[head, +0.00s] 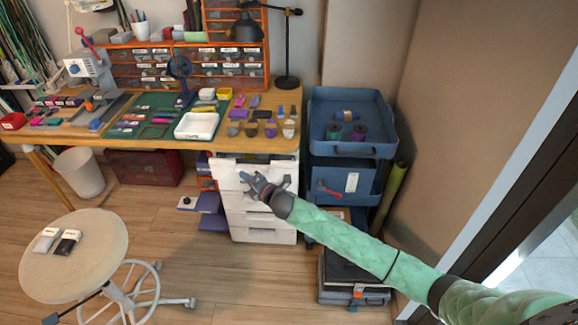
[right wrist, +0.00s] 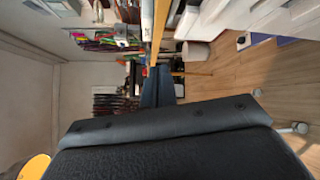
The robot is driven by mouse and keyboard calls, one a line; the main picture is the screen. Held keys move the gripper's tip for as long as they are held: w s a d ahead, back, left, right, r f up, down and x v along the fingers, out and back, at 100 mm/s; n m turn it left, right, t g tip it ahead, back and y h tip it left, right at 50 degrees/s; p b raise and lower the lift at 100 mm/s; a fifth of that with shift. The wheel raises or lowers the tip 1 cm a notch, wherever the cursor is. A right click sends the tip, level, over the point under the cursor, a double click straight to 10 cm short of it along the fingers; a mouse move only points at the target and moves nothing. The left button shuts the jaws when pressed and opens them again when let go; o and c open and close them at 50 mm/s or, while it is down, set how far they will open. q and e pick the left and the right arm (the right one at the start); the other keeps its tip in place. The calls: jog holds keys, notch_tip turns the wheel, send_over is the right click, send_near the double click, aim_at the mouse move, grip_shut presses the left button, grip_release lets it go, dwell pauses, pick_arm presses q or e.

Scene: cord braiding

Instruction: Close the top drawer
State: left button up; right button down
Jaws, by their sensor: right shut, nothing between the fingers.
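A white drawer unit (head: 262,220) stands under the right end of the workbench. Its top drawer (head: 225,172) stands out from the unit, with a dark opening visible along its top under the tabletop. My right gripper (head: 248,179) is in front of the top drawer's face, with shut, empty fingers. It overlaps the drawer front in the head view; whether it touches cannot be told. My right arm hides part of the unit's front. My left gripper is not in view. In the right wrist view a dark padded shape fills the foreground.
The workbench (head: 145,142) holds a white tray (head: 197,126) and several small tools and parts. A blue trolley (head: 343,178) stands right of the drawers. A round stool (head: 75,255) is at the lower left. Wooden floor (head: 215,280) is clear before the drawers.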

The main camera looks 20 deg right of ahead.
jog(key=s+d+n+h+p, duration=0.1)
jog(key=s+d+n+h, duration=0.1)
jog(key=h, duration=0.1)
jog(key=n+g+h, duration=0.1)
jog(key=n+h, duration=0.2)
jog(key=h, duration=0.7)
send_near(290, 165)
jog(key=p+x, duration=0.2)
jog(key=x, duration=0.3)
jog(key=shift+s+f, duration=0.1)
jog(key=shift+w+d, duration=0.3)
jog(key=shift+w, duration=0.45)
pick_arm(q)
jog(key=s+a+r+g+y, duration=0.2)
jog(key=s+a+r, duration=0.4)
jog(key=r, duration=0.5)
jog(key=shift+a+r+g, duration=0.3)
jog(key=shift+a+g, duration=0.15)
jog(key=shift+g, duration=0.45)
